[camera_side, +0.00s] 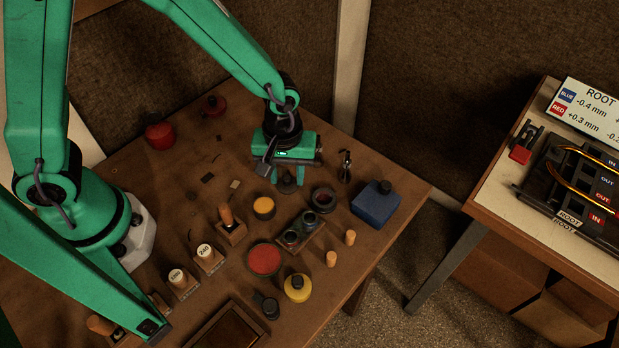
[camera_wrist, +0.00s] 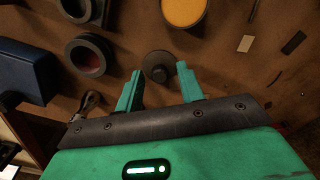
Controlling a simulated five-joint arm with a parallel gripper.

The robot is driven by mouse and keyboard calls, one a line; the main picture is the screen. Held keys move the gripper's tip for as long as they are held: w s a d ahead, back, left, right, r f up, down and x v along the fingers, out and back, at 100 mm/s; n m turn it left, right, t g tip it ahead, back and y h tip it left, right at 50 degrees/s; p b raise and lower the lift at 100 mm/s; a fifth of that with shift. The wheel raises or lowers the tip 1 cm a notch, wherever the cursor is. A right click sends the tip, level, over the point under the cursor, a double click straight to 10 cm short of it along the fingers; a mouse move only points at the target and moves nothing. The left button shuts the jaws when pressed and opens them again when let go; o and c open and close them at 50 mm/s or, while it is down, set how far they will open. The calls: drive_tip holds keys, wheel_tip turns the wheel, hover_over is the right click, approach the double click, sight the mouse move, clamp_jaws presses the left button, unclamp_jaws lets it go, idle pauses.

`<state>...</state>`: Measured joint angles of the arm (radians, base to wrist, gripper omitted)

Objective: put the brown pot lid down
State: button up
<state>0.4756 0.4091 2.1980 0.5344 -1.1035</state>
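A dark brown round lid with a small knob (camera_wrist: 158,66) lies on the brown table, just past and between my fingertips in the wrist view. It also shows below my gripper in the side view (camera_side: 287,186). My gripper (camera_wrist: 160,78) is open, with a clear gap between its two green fingers. I see no finger pressed on the lid. In the side view, my gripper (camera_side: 285,168) is low over the table's far part, and its fingers are hard to make out. An open dark pot with a reddish inside (camera_side: 323,199) stands to the right of the lid.
A blue box (camera_side: 376,204) stands near the table's right corner. A yellow-topped pot (camera_side: 264,207) stands close to the lid. A rack with small pots (camera_side: 301,231), a red-topped pot (camera_side: 264,259) and a small metal piece (camera_side: 345,166) are nearby. Bare table lies left of the lid.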

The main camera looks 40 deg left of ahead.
sight(286, 177)
wheel_tip(286, 177, up, 12)
drive_tip(key=shift+r, duration=0.15)
idle(0.9)
drive_tip(key=shift+a+r, duration=0.1)
idle(0.4)
drive_tip(key=s+a+r+m+t, duration=0.2)
drive_tip(key=s+a+r+m, duration=0.1)
drive_tip(key=a, duration=0.5)
drive_tip(key=s+a+r+m+t, duration=0.3)
drive_tip(key=s+a+r, duration=0.3)
drive_tip(key=a+r, duration=0.2)
drive_tip(key=shift+s+a+m+t, duration=0.15)
drive_tip(key=shift+s+m+t, duration=0.15)
drive_tip(key=shift+m, duration=0.3)
drive_tip(key=shift+r, duration=0.1)
